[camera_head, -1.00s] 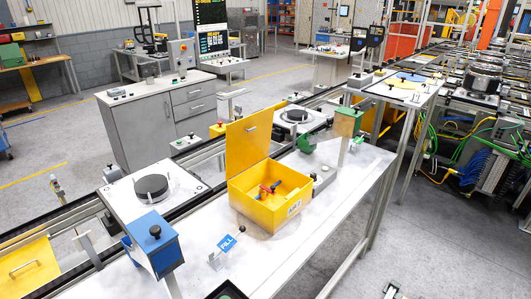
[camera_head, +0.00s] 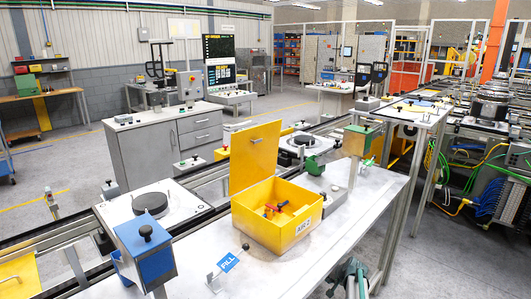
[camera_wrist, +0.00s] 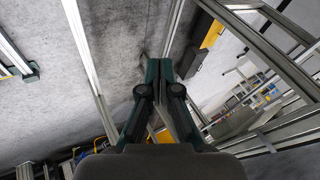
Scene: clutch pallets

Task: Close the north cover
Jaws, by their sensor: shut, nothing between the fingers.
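A yellow box (camera_head: 262,232) stands on the light bench, with its yellow cover (camera_head: 255,155) hinged up and standing open at the back left. Red and blue parts lie inside the box. Another yellow panel with a handle (camera_head: 17,277) is partly in view at the bottom left. No marking shows which of these is the north cover. My gripper (camera_wrist: 158,68) is shut and empty in the wrist view, above grey floor among metal frame legs, apart from both yellow covers. Part of my arm shows at the front edge of the bench in the head view.
A blue post unit (camera_head: 147,243) and a FILL sign (camera_head: 228,261) stand left of the box. A green post unit (camera_head: 361,140) stands behind it on the right. The conveyor runs behind the bench. The bench's right part is mostly clear.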

